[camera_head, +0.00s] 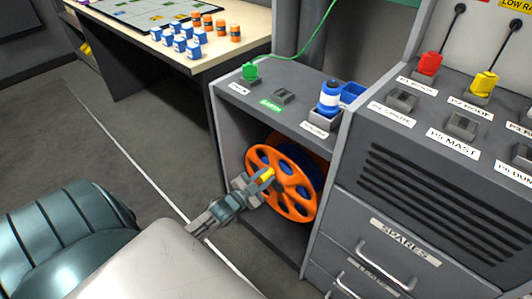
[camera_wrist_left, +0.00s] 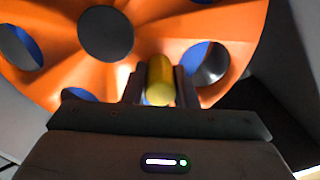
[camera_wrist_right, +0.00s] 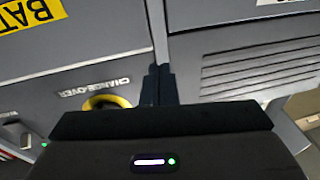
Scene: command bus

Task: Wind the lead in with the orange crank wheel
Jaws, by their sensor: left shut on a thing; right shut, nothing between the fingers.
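The orange crank wheel (camera_head: 296,199) stands upright inside the open bay of the grey cabinet, with a blue drum partly hidden behind it. It fills much of the left wrist view (camera_wrist_left: 200,20). Its yellow handle (camera_wrist_left: 160,82) sticks out between the fingers of my left gripper (camera_head: 254,186), which is shut on it at the wheel's left side. A green lead (camera_head: 310,50) runs up from a green plug (camera_head: 250,71) on the cabinet top. My right gripper (camera_wrist_right: 160,85) is shut and empty in front of a grey panel in the right wrist view; the head view does not show it.
Drawers with metal handles (camera_head: 398,254) lie right of the bay. A table (camera_head: 222,48) with orange and blue pieces is behind. A yellow ring (camera_wrist_right: 108,101) shows near my right gripper.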

